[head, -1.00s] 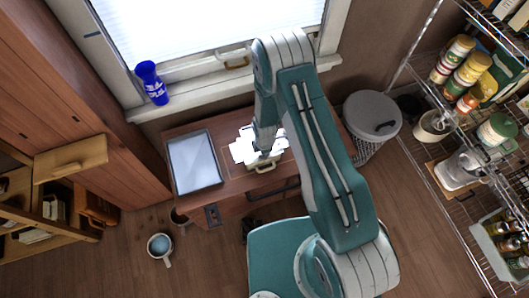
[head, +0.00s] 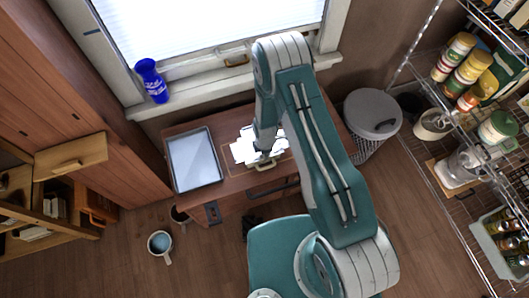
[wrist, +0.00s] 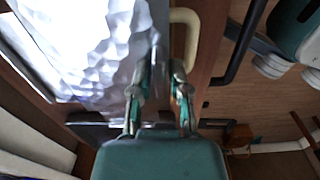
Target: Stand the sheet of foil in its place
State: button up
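The crumpled silvery-white foil (head: 246,150) lies on the wooden desk under my gripper in the head view. In the wrist view the foil (wrist: 90,45) fills the upper left, and its right edge reaches the fingertips. My gripper (wrist: 160,72) has its two fingers apart, the left one overlapping the foil's edge in the picture. I cannot tell whether the foil's edge passes between the fingers. A cream handle-like bar (wrist: 185,40) stands just past the right fingertip. My arm hides part of the foil in the head view. I cannot make out the foil's place.
A dark-rimmed tray (head: 195,160) lies at the desk's left. A blue vase (head: 152,81) stands on the windowsill. A lidded grey bin (head: 371,115) stands right of the desk, with wire shelves beyond. A mug (head: 160,244) is on the floor at lower left.

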jog(key=shift+r, duration=0.15)
jog(key=shift+r, duration=1.4)
jog(key=o, duration=0.6)
jog(key=shift+c, duration=0.2)
notch_tip(320, 180, up, 12)
